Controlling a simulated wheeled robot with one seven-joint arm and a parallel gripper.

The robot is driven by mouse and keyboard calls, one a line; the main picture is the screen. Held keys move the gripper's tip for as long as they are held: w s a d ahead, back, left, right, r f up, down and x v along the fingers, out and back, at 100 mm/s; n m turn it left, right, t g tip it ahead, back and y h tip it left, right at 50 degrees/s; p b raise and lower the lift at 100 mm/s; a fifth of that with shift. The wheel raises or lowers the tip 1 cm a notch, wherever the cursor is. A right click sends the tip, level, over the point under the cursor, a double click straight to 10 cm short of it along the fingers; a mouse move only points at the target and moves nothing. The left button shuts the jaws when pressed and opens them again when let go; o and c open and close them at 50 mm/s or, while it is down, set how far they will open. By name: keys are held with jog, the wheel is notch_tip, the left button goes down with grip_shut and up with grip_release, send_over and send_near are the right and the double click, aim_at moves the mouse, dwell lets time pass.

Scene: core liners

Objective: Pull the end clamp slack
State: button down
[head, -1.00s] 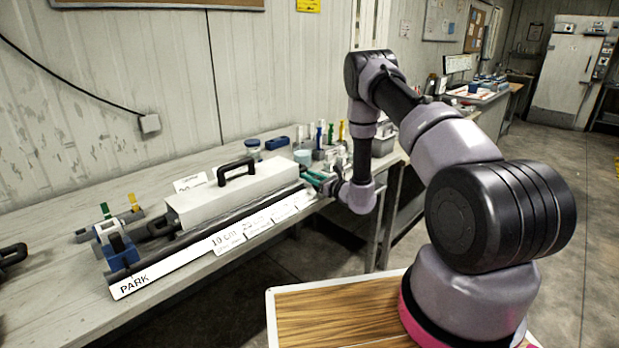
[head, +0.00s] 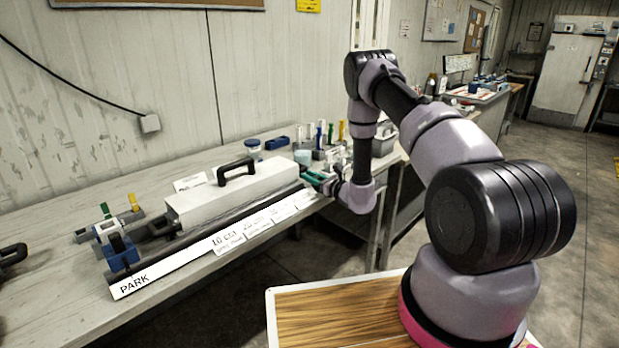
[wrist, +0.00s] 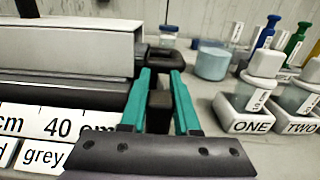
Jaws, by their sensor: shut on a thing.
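My gripper (head: 318,178) has teal fingers and is at the right end of the long rail fixture. In the wrist view my gripper (wrist: 160,92) is shut on a small dark block (wrist: 159,108), which I take to be the end clamp's handle. A black loop-shaped part (wrist: 165,58) lies just beyond the fingertips. The pale box-shaped cover (head: 235,193) with a black handle (head: 236,170) sits along the rail, left of my gripper. A blue clamp-like block (head: 120,252) is at the rail's far left end. How tight the clamp is cannot be seen.
A labelled scale strip (head: 200,248) marked PARK runs along the bench's front edge. In the wrist view, holders marked ONE (wrist: 247,118) and TWO (wrist: 300,122) stand close on the right. A pale blue cup (wrist: 212,62) stands behind. The bench's left front (head: 50,300) is clear.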

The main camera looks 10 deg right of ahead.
jog(key=shift+w+d, duration=0.5)
jog(key=shift+d, duration=0.25)
jog(key=shift+w+d, duration=0.5)
jog(key=shift+d, duration=0.2)
jog(key=c, duration=0.9)
grip_release()
jog(key=shift+d, duration=0.1)
jog(key=v, duration=1)
jog(key=shift+s+d, duration=0.15)
jog(key=shift+s, duration=0.15)
